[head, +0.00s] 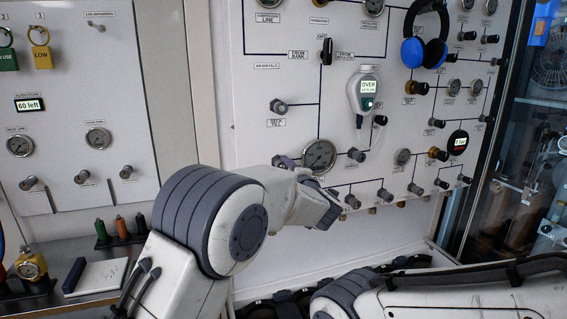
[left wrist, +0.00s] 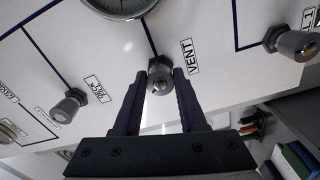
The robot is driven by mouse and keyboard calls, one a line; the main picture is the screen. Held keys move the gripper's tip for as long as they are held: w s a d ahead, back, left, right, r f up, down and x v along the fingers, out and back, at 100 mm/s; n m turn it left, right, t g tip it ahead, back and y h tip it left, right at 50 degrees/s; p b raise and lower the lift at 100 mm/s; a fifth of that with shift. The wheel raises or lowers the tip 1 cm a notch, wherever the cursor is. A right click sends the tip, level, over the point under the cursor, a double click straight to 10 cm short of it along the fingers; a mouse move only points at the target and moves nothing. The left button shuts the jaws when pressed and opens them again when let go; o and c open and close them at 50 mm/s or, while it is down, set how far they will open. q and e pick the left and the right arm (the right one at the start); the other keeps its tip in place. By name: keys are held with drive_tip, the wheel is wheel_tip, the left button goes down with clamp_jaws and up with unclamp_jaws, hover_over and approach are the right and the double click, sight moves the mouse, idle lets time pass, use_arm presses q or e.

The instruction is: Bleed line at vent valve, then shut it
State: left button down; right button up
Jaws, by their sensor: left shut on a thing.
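The vent valve (left wrist: 160,76) is a small grey knob on the white panel, beside a label reading VENT (left wrist: 186,56) in the left wrist view. My left gripper (left wrist: 159,82) is shut on this knob, with one dark finger on each side.
A meter (head: 367,90) on the panel reads OVER. Similar knobs stand close by, one (left wrist: 69,105) to the left in the wrist view. Blue headphones (head: 425,42) hang at upper right. A left panel (head: 75,100) carries padlocks and a display reading 60 left.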

use_arm(q)
drive_tip(key=shift+f+m+p, duration=0.15)
drive_tip(key=shift+m+p, duration=1.55)
drive_tip(key=shift+m, duration=1.3)
drive_tip(key=shift+c, duration=2.4)
unclamp_jaws()
drive_tip(key=b+v, duration=0.3)
drive_tip(key=v, duration=0.7)
drive_tip(key=shift+s, duration=0.25)
